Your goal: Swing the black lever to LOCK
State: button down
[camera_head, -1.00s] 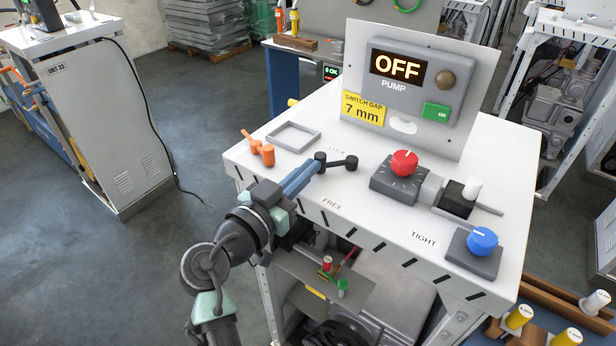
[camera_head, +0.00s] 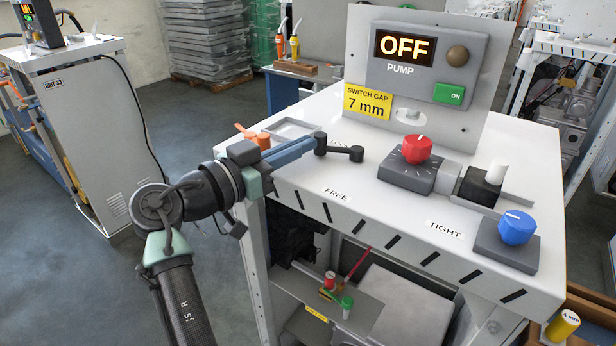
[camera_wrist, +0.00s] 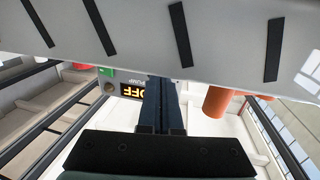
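The black lever (camera_head: 339,149) lies on the white bench top, with a round end at right and an upright knob at left. The LOCK label is just behind it, mostly hidden by the lever. The FREE label (camera_head: 336,193) is in front, by the bench's front edge. My gripper (camera_head: 313,145) reaches in from the left, its tips at the left knob; I cannot tell if they touch it. In the wrist view my gripper's fingers (camera_wrist: 163,80) lie close together and look shut. The lever cannot be made out there.
An orange lever (camera_head: 262,141) stands left of my fingers, showing as an orange cylinder in the wrist view (camera_wrist: 216,101). A red knob (camera_head: 416,149), a blue knob (camera_head: 516,228) and a white-topped switch (camera_head: 495,174) stand to the right. The pump panel (camera_head: 434,55) reading OFF stands behind.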

jog(key=shift+w+a+f+b, duration=0.1)
jog(key=shift+w+b, duration=0.35)
jog(key=shift+b, duration=0.1)
jog(key=shift+r, duration=0.2)
